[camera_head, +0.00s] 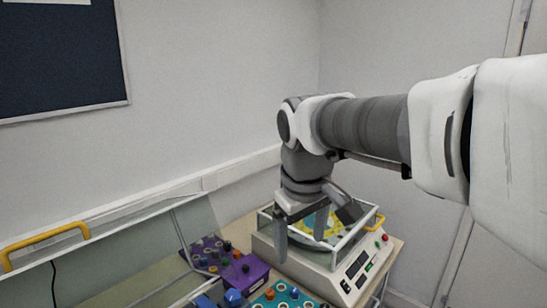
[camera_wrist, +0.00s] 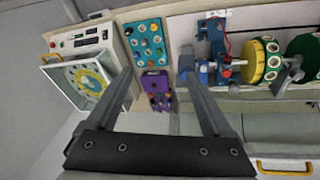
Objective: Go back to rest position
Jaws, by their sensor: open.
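My gripper (camera_head: 314,236) hangs from my arm over the workbench, in front of and above the beige calibration machine. In the wrist view, its two long fingers (camera_wrist: 158,78) are spread wide with nothing between them but the bench and a purple block seen beyond. The machine (camera_head: 345,268) has a display and buttons on its front. Its framed top with a yellow round plate (camera_wrist: 88,82) shows at the left of the wrist view. My gripper hides part of the machine in the head view.
A purple block (camera_head: 243,272) and a teal block (camera_wrist: 148,42) with knobs stand beside the machine. A blue fixture (camera_wrist: 213,50) and a yellow wheel (camera_wrist: 257,62) lie at the right of the wrist view. A clear panel with a yellow handle (camera_head: 45,238) stands at left. Walls enclose the bench.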

